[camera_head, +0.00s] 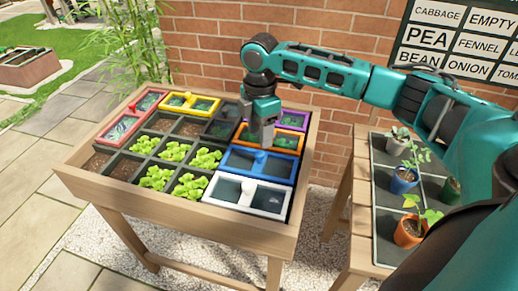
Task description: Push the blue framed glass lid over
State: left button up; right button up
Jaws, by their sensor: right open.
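The blue framed glass lid (281,167) lies over cells at the right side of the wooden planter table. It has a small blue knob in its middle. My left gripper is out of view.
A white framed lid (231,190) lies in front of the blue one. Orange (289,141), purple (296,116), yellow (171,98) and red (106,130) framed lids lie on other cells. Several cells hold leafy seedlings (174,151). Potted plants (404,181) stand on a side table at right.

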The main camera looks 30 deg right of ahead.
aim_at(259, 153)
notch_tip(259, 153, down, 6)
jog(key=shift+f+b, duration=0.15)
jog(key=shift+b, duration=0.15)
grip_shut()
dwell(0.4)
